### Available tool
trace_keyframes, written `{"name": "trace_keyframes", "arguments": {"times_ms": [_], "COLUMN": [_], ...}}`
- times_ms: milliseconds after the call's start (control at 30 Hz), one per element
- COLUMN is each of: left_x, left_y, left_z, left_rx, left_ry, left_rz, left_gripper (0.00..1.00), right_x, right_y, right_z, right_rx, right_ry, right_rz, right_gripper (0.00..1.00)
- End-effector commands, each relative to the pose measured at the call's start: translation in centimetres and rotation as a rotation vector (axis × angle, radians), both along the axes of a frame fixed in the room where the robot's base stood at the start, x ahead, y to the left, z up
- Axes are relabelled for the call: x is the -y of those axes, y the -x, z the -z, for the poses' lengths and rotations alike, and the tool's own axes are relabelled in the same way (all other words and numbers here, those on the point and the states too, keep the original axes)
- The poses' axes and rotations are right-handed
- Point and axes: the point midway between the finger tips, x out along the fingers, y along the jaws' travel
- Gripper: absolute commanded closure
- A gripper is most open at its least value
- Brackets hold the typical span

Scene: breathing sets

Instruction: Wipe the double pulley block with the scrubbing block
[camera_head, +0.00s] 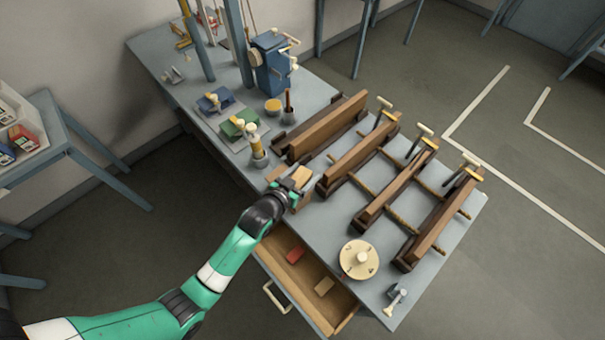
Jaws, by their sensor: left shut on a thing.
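My left gripper (296,184), on the green and white arm, is over the bench's front edge, above the open drawer. It is shut on a small tan block (301,174), which looks like the scrubbing block; the fingers partly hide it. Brown wooden pieces (276,173) lie right beside the gripper, partly covered by it. I cannot tell for sure which thing is the double pulley block, nor whether the held block touches anything. My right gripper is not in view.
The open drawer (318,303) holds a red block (295,254) and a tan block (324,286). Long wooden clamped bars (395,186) fill the bench's right half.

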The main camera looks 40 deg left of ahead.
Motion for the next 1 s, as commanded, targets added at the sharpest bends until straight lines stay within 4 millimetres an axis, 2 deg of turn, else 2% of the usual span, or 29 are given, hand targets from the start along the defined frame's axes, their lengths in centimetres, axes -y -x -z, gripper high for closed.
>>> {"name": "trace_keyframes", "arguments": {"times_ms": [33, 233, 1000], "left_x": [0.1, 0.2, 0.2], "left_y": [-0.1, -0.1, -0.2], "left_z": [-1.0, -2.4, -2.4], "left_rx": [0.002, 0.002, 0.002], "left_ry": [0.0, -0.001, -0.001], "left_rz": [0.001, 0.004, 0.004], "left_gripper": [0.96, 0.96, 0.96], "right_x": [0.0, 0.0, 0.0], "right_y": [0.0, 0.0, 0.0], "right_z": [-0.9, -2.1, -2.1], "right_rx": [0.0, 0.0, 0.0], "right_ry": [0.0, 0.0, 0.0], "right_rz": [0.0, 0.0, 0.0], "right_gripper": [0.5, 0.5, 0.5]}}
